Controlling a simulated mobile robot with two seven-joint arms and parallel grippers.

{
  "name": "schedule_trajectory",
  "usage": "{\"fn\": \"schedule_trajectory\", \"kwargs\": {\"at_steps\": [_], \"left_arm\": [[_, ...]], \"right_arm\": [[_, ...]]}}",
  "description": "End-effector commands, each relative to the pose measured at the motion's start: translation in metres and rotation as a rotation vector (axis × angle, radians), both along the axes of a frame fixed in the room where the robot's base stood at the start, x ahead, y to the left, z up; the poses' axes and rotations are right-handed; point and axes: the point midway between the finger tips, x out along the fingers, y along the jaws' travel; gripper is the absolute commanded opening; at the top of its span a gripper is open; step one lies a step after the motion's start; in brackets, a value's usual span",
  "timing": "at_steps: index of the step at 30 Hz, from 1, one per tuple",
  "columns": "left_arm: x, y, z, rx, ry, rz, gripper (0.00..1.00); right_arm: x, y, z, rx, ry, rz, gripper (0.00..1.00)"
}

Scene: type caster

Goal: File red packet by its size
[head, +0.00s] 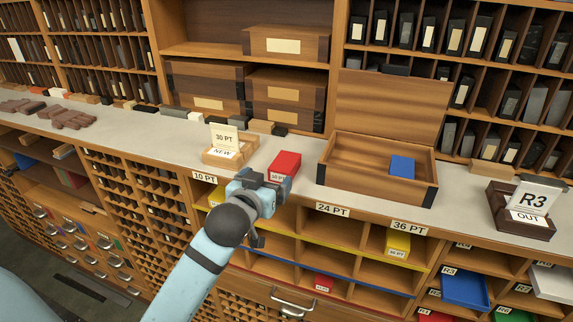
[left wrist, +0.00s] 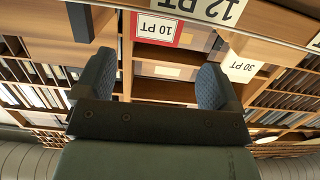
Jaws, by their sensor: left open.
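The red packet (head: 284,165) stands on the counter near its front edge, just right of the small NEW tray (head: 230,152). Its white label reads 10 PT in the left wrist view (left wrist: 156,27), which looks upside down. My left gripper (head: 262,195) is open and empty in front of the packet; in the wrist view (left wrist: 155,80) the packet shows beyond and between the two fingers, apart from them. The shelf below has size labels: 10 PT (head: 205,177), 24 PT (head: 332,209), 36 PT (head: 408,227), and 12 PT (left wrist: 200,8), hidden by my gripper in the head view.
An open wooden box (head: 333,163) with a blue packet (head: 402,167) stands right of the red packet. Yellow packets (head: 398,243) and another red packet (head: 324,284) lie in the compartments. An R3 OUT tray (head: 520,228) is far right. A 30 PT card (head: 224,138) stands on the NEW tray.

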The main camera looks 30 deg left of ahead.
Motion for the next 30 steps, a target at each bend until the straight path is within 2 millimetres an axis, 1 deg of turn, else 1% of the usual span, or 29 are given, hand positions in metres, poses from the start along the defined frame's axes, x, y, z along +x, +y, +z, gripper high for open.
{"fn": "schedule_trajectory", "kwargs": {"at_steps": [1, 3, 6, 11, 16, 19, 23, 29, 30], "left_arm": [[0.010, 0.003, 0.001, 0.002, 0.000, 0.001, 0.88], [0.022, 0.005, -0.001, 0.001, -0.001, 0.000, 0.88], [0.032, 0.007, -0.004, 0.000, 0.001, 0.000, 0.88], [0.042, 0.009, -0.004, 0.000, 0.000, -0.001, 0.88], [0.067, 0.011, -0.003, 0.001, 0.001, -0.001, 0.88], [0.080, 0.014, -0.007, 0.000, 0.000, 0.000, 0.88], [0.088, 0.016, -0.010, 0.000, 0.000, -0.001, 0.88], [0.088, 0.016, -0.011, 0.000, 0.000, -0.001, 0.88], [0.088, 0.016, -0.011, 0.000, 0.000, -0.001, 0.84]], "right_arm": [[0.000, 0.000, 0.004, -0.001, 0.000, -0.001, 0.84], [0.000, 0.000, 0.006, 0.000, -0.001, -0.001, 0.84], [0.000, -0.002, 0.007, -0.003, -0.002, -0.003, 0.84], [0.000, -0.003, 0.009, -0.004, 0.000, -0.004, 0.84], [0.000, -0.004, 0.021, -0.008, 0.000, -0.006, 0.84], [-0.001, -0.005, 0.024, -0.009, -0.001, -0.008, 0.84], [0.000, -0.006, 0.025, -0.009, -0.002, -0.011, 0.84], [0.000, -0.006, 0.024, -0.009, -0.002, -0.012, 0.84], [-0.001, -0.006, 0.024, -0.008, -0.001, -0.013, 0.84]]}}
